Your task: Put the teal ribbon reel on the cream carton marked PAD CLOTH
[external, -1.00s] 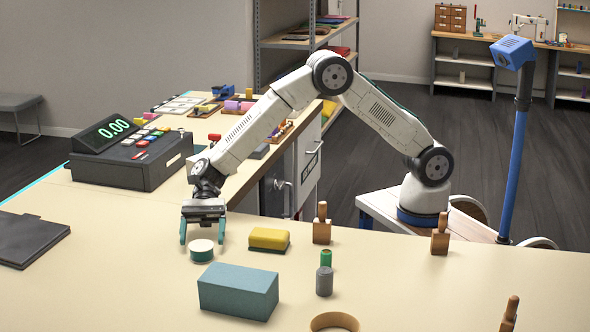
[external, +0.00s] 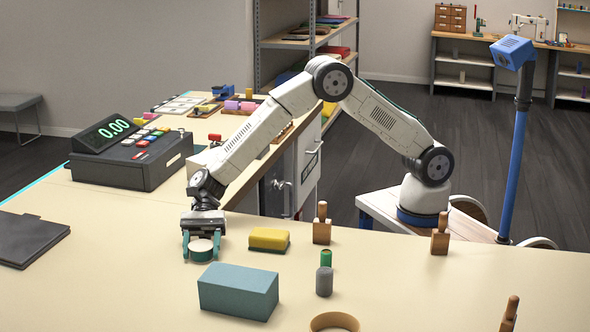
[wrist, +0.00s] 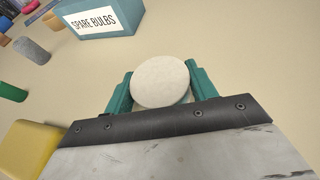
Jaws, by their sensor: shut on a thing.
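The teal ribbon reel (external: 202,249) stands on the near table, with a pale round top and a teal rim. It also shows in the wrist view (wrist: 160,82) as a pale disc. My gripper (external: 202,246) is down at the table and shut on the reel, one teal finger on each side. In the wrist view the fingers (wrist: 161,90) flank the disc closely. I cannot make out a cream carton marked PAD CLOTH in these views.
A teal box (external: 238,291), marked SPARE BULBS in the wrist view (wrist: 95,20), stands in front of the reel. A yellow block (external: 269,239) is to the right. A grey cylinder (external: 324,281), green cylinder (external: 326,258) and tan ring (external: 335,321) stand further right. A register (external: 130,155) is behind left.

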